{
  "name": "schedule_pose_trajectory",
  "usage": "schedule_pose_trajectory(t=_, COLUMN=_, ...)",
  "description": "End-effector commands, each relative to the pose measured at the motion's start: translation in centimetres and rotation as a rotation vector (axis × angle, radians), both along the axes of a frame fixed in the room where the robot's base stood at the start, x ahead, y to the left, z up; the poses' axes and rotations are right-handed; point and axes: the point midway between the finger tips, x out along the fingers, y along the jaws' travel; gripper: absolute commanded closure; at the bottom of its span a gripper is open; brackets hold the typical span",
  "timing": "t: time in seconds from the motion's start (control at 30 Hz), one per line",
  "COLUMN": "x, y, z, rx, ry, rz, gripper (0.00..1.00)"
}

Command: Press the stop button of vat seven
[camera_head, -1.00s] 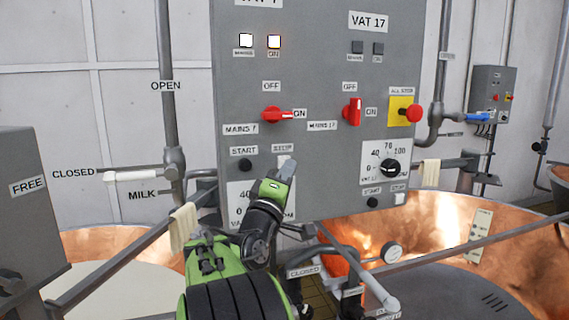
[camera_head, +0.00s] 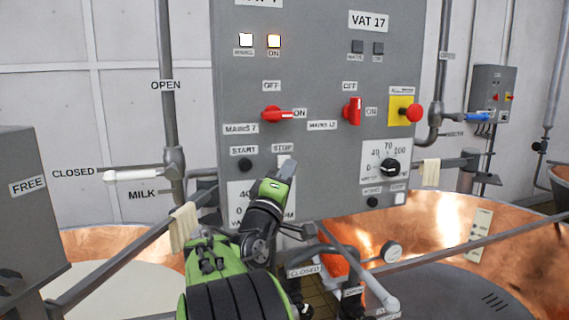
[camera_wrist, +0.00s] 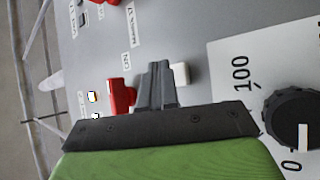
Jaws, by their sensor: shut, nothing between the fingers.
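Vat seven's panel is the left half of the grey control cabinet (camera_head: 320,75). Its white stop button (camera_head: 283,161) sits under the STOP label (camera_head: 283,148) and is partly covered by my gripper. In the wrist view the white button (camera_wrist: 181,73) shows just beside the fingertips. My gripper (camera_head: 287,169) is shut and empty, its tips pointing at the panel right by this button. I cannot tell whether they touch it. The black start button (camera_head: 245,165) is to its left.
The red MAINS 7 switch (camera_head: 277,114) is above the stop button. The MAINS 17 switch (camera_head: 351,111), yellow-backed red all-stop button (camera_head: 413,112) and black dial (camera_head: 390,167) are further right. Pipes and a rail (camera_head: 120,268) cross in front of the copper vats (camera_head: 460,215).

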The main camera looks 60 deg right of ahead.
Motion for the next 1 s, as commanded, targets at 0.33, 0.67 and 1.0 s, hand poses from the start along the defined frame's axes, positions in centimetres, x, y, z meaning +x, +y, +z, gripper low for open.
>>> schedule_pose_trajectory(t=0.33, x=0.0, y=0.0, z=0.0, rx=0.0, ry=0.0, rz=0.0, gripper=1.0)
schedule_pose_trajectory(t=0.67, x=0.29, y=-0.26, z=0.02, rx=0.001, ry=0.0, rz=0.0, gripper=1.0)
schedule_pose_trajectory(t=1.0, x=0.6, y=-0.61, z=0.02, rx=0.0, ry=0.0, rz=0.0, gripper=1.0)
